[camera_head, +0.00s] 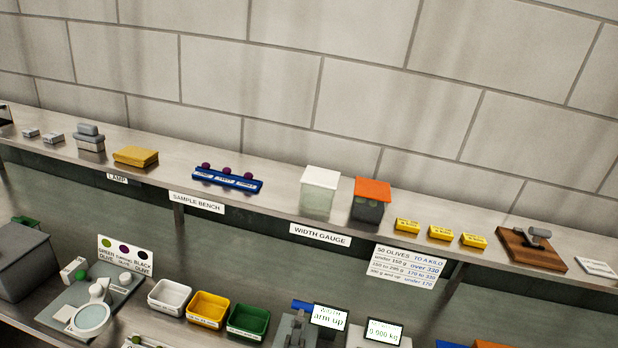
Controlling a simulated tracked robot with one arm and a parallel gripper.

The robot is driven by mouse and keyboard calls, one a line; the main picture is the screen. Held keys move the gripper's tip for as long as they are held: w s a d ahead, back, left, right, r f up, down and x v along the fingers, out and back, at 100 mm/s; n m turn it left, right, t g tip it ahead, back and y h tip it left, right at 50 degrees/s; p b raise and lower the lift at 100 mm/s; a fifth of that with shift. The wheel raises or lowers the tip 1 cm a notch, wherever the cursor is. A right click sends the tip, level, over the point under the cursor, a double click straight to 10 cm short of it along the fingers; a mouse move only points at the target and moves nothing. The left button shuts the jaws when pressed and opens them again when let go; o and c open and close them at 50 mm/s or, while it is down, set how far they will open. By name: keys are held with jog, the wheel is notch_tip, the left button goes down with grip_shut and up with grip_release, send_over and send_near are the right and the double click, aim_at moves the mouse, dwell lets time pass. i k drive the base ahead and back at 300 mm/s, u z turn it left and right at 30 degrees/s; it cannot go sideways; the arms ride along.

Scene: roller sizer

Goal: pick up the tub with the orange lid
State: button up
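The tub with the orange lid (371,200) stands on the upper shelf, right of the middle of the view.
The shelf (275,206) runs along a block wall. Yellow boxes (440,233) and a wooden board (531,249) stand right of the tubs; a blue rack (228,180) stands left. Below, a bench holds white, yellow (207,309) and green bins and small displays (384,332).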

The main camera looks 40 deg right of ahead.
aim_at(370, 200)
jog(key=z, duration=0.15)
jog(key=i, duration=1.1)
jog(key=z, duration=0.5)
